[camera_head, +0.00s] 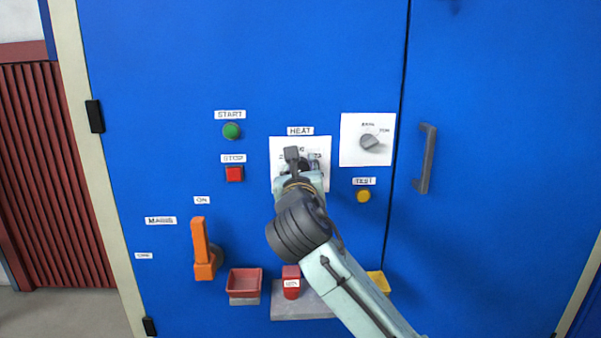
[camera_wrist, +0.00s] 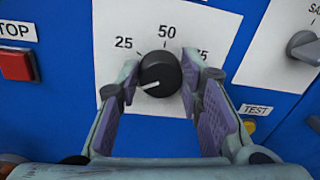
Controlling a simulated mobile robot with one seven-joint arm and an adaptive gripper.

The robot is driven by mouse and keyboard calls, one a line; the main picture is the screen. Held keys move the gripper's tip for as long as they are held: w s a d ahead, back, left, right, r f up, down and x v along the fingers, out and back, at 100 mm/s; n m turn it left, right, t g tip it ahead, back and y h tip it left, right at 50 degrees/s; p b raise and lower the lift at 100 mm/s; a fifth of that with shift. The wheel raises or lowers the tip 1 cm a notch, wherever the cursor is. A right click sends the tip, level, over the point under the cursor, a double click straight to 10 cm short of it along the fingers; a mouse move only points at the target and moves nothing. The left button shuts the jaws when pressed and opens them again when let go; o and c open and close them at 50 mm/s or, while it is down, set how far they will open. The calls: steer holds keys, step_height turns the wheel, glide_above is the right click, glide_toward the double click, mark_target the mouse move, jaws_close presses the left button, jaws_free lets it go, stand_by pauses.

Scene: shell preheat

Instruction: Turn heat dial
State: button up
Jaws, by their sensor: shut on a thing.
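The heat dial (camera_wrist: 160,72) is a round black knob on a white plate (camera_head: 283,148) under the HEAT label (camera_head: 300,131). In the wrist view its white pointer line points left and slightly down, below the 25 mark. The marks 25, 50 and part of 75 are readable around it. My gripper (camera_wrist: 157,84) has one finger on each side of the knob and is shut on it. In the head view my gripper (camera_head: 301,168) covers most of the dial and its plate.
A grey selector knob (camera_head: 369,141) sits to the right, with a yellow TEST button (camera_head: 363,196) below it. Green START (camera_head: 231,131) and red STOP (camera_head: 234,174) buttons are to the left. An orange lever (camera_head: 201,250), a red tray (camera_head: 244,283) and a door handle (camera_head: 426,158) stick out from the blue cabinet.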

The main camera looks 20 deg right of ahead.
stand_by(0.5)
steer(key=o, duration=1.2)
steer(key=shift+c, duration=0.2)
steer(key=v, duration=1.2)
